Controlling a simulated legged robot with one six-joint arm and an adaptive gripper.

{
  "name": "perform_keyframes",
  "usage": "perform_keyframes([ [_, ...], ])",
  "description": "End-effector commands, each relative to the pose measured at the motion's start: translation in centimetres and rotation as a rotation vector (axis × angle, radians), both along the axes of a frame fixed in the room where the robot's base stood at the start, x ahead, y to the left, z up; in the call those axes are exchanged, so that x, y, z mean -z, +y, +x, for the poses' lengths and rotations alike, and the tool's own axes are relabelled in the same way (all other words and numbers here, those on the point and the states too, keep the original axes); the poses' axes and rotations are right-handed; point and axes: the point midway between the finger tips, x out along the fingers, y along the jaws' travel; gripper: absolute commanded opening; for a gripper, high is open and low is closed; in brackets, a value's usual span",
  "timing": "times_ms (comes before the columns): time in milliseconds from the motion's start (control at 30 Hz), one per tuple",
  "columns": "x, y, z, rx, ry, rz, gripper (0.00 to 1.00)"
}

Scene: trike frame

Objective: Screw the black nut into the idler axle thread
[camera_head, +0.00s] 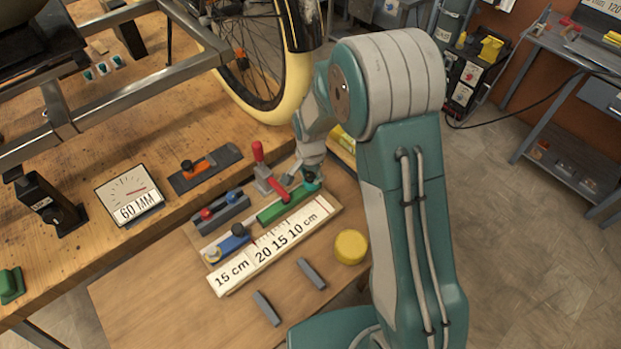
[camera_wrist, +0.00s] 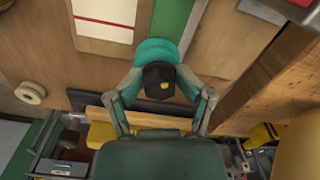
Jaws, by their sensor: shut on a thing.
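In the head view my gripper (camera_head: 311,178) is low at the far right end of the tool board, small and partly hidden by my arm. The grey trike frame (camera_head: 110,95) stands on the workbench at upper left. I cannot make out the idler axle thread on it.
A tool board (camera_head: 222,284) with a ruler strip and a red-handled clamp (camera_head: 268,172) lies on the lower table. A yellow round piece (camera_head: 351,246) and two grey bars are near it. A cream-tyred wheel (camera_head: 291,92) stands behind my gripper.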

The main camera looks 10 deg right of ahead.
Motion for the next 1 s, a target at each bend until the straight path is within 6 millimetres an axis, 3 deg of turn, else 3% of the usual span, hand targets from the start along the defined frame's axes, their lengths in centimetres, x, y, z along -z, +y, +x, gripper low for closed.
perform_keyframes([
  [1000,0.62,0.00,-0.53,0.298,0.016,-0.003,0.07],
])
